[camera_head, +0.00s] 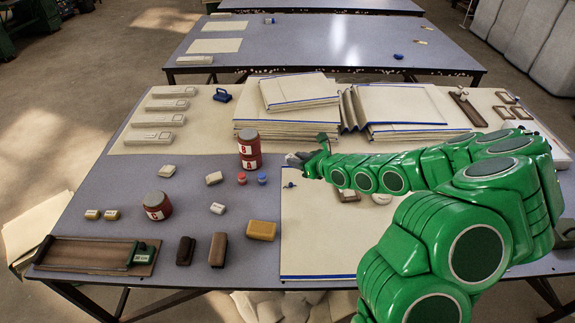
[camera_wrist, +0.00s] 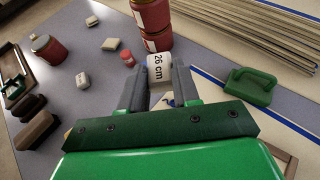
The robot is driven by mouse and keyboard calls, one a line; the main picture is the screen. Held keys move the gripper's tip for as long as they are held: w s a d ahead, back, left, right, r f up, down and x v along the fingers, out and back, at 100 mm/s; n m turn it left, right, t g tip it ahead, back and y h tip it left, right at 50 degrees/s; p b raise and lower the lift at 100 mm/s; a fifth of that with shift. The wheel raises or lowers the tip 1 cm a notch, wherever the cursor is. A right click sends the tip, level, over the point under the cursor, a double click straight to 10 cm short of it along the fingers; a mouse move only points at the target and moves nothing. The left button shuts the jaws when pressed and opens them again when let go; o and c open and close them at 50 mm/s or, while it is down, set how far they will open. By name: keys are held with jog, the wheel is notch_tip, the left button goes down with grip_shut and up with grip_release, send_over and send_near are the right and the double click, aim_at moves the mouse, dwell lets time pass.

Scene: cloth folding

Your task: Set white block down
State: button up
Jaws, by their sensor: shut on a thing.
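My gripper (camera_wrist: 157,82) is shut on a small white block (camera_wrist: 160,67) marked "26 cm". In the wrist view the block sits between the two grey fingers, with its marked face showing. In the head view my gripper (camera_head: 297,158) is over the near edge of the cloth stacks, right of two stacked red cans. The block is hard to make out there. In the wrist view the stacked red cans (camera_wrist: 151,28) stand just beyond the block. I cannot tell how high the block is above the table or whether it touches anything.
A green handled tool (camera_wrist: 250,86) lies right of my gripper. Folded cloth stacks (camera_head: 285,117) lie behind it, and a pale sheet (camera_head: 310,245) in front. Red and blue caps (camera_head: 252,178), loose white blocks (camera_head: 214,178) and another red can (camera_head: 157,205) stand left.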

jog(key=shift+d, duration=0.15)
jog(key=w+f, duration=0.2)
jog(key=w, duration=0.1)
jog(key=w+a+f, duration=0.1)
jog(key=w+f, duration=0.2)
jog(key=w, duration=0.1)
jog(key=w+f, duration=0.2)
jog(key=w, duration=0.2)
jog(key=shift+w+a+f, duration=0.15)
jog(key=shift+w+a, duration=0.05)
jog(key=shift+a, duration=0.1)
jog(key=shift+w+a+f, duration=0.1)
jog(key=shift+w+f, duration=0.6)
jog(key=shift+f, duration=0.25)
jog(key=shift+w+f, duration=0.2)
jog(key=shift+w, duration=0.05)
jog(key=shift+w+a+f, duration=0.1)
jog(key=shift+w+f, duration=0.1)
jog(key=shift+f, duration=1.55)
